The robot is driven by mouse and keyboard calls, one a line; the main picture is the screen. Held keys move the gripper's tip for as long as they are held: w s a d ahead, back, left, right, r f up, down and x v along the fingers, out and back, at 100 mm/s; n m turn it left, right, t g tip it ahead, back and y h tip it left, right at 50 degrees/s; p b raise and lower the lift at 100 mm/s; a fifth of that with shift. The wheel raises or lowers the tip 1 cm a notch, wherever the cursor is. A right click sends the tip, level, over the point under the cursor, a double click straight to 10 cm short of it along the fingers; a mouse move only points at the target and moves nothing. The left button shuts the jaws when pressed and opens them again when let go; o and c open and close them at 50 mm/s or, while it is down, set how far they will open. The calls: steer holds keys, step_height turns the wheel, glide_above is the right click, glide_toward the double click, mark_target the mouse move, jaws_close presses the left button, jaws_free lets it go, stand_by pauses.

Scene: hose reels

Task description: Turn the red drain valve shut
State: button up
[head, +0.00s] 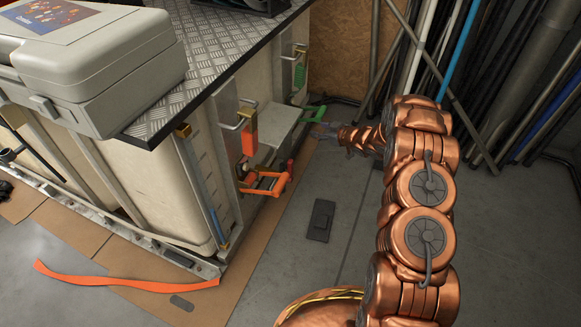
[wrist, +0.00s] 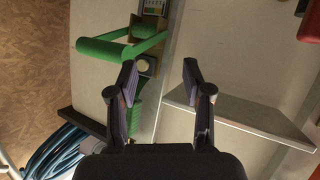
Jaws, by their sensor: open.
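Low on the side of the white tank unit, an orange-red lever frame (head: 264,182) with a small red end piece (head: 290,165) sticks out. An upright orange-red handle (head: 250,134) hangs above it; I cannot tell for certain which is the drain valve. My gripper (head: 322,131) is open and empty, beyond and to the right of the red parts, near a green lever (head: 302,114). In the wrist view, my open fingers (wrist: 160,74) are over a pale panel, with a green handle (wrist: 104,49) just left. A red part (wrist: 309,29) shows only at the right edge.
A metal ledge (wrist: 243,115) juts out right of my fingers. A blue hose coil (wrist: 55,152) lies lower left. A grey case (head: 85,60) stands on the tread-plate top (head: 225,40). Pipes (head: 500,90) lean at right. The floor (head: 330,240) has a dark flat plate (head: 320,220).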

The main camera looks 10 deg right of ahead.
steer(key=s+a+f+n+y, duration=0.1)
steer(key=s+a+f+y, duration=0.25)
steer(key=f, duration=0.25)
steer(key=n+g+y, duration=0.1)
steer(key=n+y, duration=0.1)
steer(key=y, duration=0.3)
glide_toward(293, 167)
steer(key=x, duration=0.3)
steer(key=shift+w+a+b, duration=0.45)
steer(key=shift+w+a, duration=0.05)
steer(key=b+x, duration=0.2)
steer(key=x, duration=0.3)
steer(key=shift+a, duration=0.35)
steer(key=shift+w+a, duration=0.35)
steer(key=shift+w, duration=0.05)
jaws_close()
